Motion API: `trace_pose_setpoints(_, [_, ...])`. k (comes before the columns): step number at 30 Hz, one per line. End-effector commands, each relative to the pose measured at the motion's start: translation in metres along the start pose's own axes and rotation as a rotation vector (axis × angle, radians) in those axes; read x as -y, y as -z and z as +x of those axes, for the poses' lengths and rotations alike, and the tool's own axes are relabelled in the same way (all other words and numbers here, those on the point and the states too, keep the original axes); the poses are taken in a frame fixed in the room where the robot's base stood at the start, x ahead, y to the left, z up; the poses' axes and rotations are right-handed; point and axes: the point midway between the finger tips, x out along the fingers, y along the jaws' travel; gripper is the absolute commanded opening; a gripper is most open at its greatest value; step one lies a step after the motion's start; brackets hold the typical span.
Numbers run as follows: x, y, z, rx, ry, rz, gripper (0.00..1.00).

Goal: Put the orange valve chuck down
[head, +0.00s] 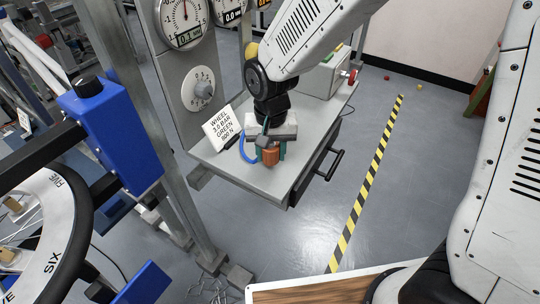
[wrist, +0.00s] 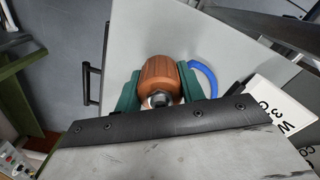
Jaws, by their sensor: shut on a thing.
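The orange valve chuck (wrist: 160,76) is a ribbed orange-brown cylinder with a metal tip. My gripper (wrist: 152,90) has green fingers shut on it, one on each side. In the head view the chuck (head: 270,155) is below my gripper (head: 269,150), over the front part of the grey shelf (head: 228,163). Whether its underside touches the shelf cannot be told. A blue hose (wrist: 207,77) curves beside the chuck, to its right in the wrist view.
A white card reading "WHEEL 3.1 BAR GREEN 600 N" (head: 221,127) stands at the shelf's left. A drawer handle (head: 329,163) juts from the shelf's front. A gauge (head: 186,20) and a dial (head: 202,89) are on the panel behind. A blue clamp unit (head: 115,135) stands left.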

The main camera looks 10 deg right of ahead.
Motion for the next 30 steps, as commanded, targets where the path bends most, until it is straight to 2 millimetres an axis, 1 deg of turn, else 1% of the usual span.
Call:
trace_pose_setpoints(1, [0.000, -0.001, 0.009, 0.003, -0.002, 0.000, 0.12])
trace_pose_setpoints(4, [0.000, 0.000, 0.018, 0.001, -0.001, 0.000, 0.12])
trace_pose_setpoints(14, [0.000, 0.000, 0.021, 0.000, 0.000, 0.000, 0.12])
trace_pose_setpoints(15, [0.000, 0.000, 0.021, 0.000, 0.000, 0.000, 0.42])
trace_pose_setpoints(17, [0.000, 0.000, 0.021, 0.000, 0.000, 0.000, 0.58])
trace_pose_setpoints(18, [0.000, 0.000, 0.021, 0.000, 0.000, 0.000, 0.61])
trace_pose_setpoints(26, [0.000, 0.000, 0.020, -0.001, 0.000, 0.000, 0.61])
trace_pose_setpoints(29, [0.001, 0.000, 0.014, -0.002, 0.001, 0.000, 0.61])
trace_pose_setpoints(30, [0.001, 0.000, 0.009, -0.002, 0.001, 0.000, 0.61])
